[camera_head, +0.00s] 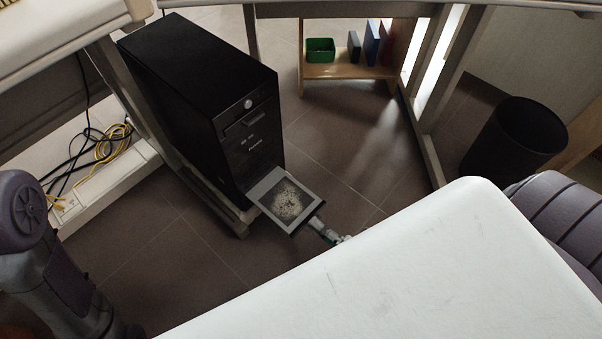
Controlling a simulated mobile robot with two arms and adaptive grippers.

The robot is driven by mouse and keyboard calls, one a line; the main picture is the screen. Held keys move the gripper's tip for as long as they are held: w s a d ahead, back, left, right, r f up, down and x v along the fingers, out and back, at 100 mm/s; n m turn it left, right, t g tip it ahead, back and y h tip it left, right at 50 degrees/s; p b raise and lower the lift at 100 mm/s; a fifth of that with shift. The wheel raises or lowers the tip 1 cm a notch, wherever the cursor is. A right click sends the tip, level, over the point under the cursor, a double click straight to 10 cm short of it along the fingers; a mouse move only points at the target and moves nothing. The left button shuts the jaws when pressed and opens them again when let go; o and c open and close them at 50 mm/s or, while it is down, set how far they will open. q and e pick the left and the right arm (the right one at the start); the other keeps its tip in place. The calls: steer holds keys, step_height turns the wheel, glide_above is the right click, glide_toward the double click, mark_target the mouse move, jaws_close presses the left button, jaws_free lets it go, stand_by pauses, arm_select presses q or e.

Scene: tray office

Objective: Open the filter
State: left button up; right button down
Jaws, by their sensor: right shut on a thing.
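A black computer tower (195,95) stands under the desk at the centre left of the head view. The filter (287,200), a flat light grey frame with a dusty, speckled middle, sticks out from the low front of the tower, out over the floor. My right gripper (317,226) is shut on the filter's outer edge, at its lower right. The rest of that gripper is partly hidden behind a white surface in front. Part of my left arm shows at the lower left, but its gripper is not visible.
A wooden shelf (345,72) holds a green box (320,50) and several upright books or folders. A black bin (515,138) stands at the right. Black and yellow cables hang at the left. Desk legs flank the tower. Open floor (330,150) lies right of it.

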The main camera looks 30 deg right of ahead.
steer(key=shift+v, duration=1.15)
steer(key=c, duration=1.3)
jaws_free()
steer(key=v, duration=1.2)
